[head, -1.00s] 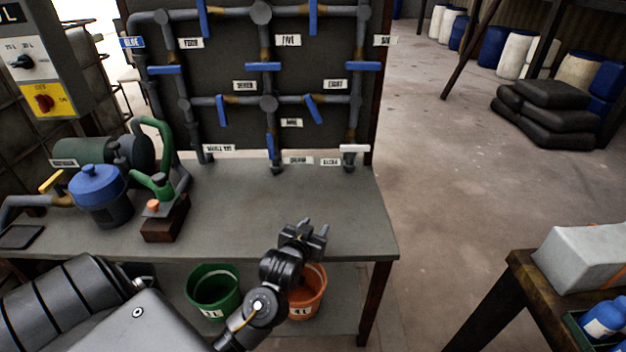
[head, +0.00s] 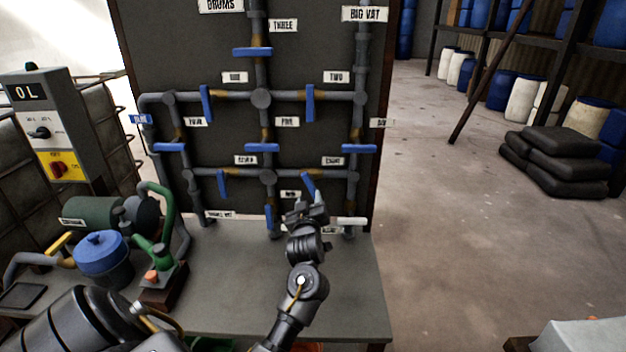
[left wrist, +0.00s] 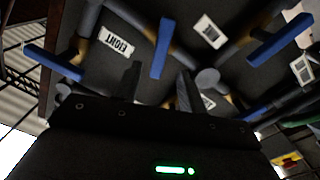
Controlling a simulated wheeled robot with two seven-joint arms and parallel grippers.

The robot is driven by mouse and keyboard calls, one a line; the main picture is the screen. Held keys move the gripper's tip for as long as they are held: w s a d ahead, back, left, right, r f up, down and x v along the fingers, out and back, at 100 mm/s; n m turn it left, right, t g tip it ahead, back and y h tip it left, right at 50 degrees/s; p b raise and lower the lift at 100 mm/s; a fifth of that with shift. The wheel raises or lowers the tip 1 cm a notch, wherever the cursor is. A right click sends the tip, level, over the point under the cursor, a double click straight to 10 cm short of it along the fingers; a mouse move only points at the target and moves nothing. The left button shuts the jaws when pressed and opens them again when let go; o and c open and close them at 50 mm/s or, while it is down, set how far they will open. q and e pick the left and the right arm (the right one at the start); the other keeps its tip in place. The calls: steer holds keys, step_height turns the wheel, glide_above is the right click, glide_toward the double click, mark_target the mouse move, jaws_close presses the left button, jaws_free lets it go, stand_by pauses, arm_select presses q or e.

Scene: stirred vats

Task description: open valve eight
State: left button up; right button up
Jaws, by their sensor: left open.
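Valve eight is a blue lever handle (head: 309,185) on the lower horizontal pipe, just left of its EIGHT label (head: 333,161) in the head view. The lever hangs steeply across the pipe, slightly tilted. My left gripper (head: 306,210) is open just below and in front of the lever, hiding part of its lower end. In the left wrist view, a blue lever (left wrist: 162,48) stands ahead between the two open fingers (left wrist: 159,85), with the EIGHT label (left wrist: 120,38) beside it. Contact cannot be seen. My right gripper is not in view.
Other blue levers are close by: seven (head: 222,184) to the left, one (head: 268,216) low on the middle pipe, and a horizontal one (head: 358,148) above right. A white lever (head: 350,221) sits just right of the gripper. The bench (head: 345,290) is clear at its right.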

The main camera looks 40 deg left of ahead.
mark_target(310, 185)
arm_select(q)
steer(key=p+x, duration=0.1)
steer(key=x, duration=0.9)
steer(key=shift+w+a, duration=0.2)
steer(key=shift+w, duration=0.05)
steer(key=shift+f, duration=0.1)
jaws_close()
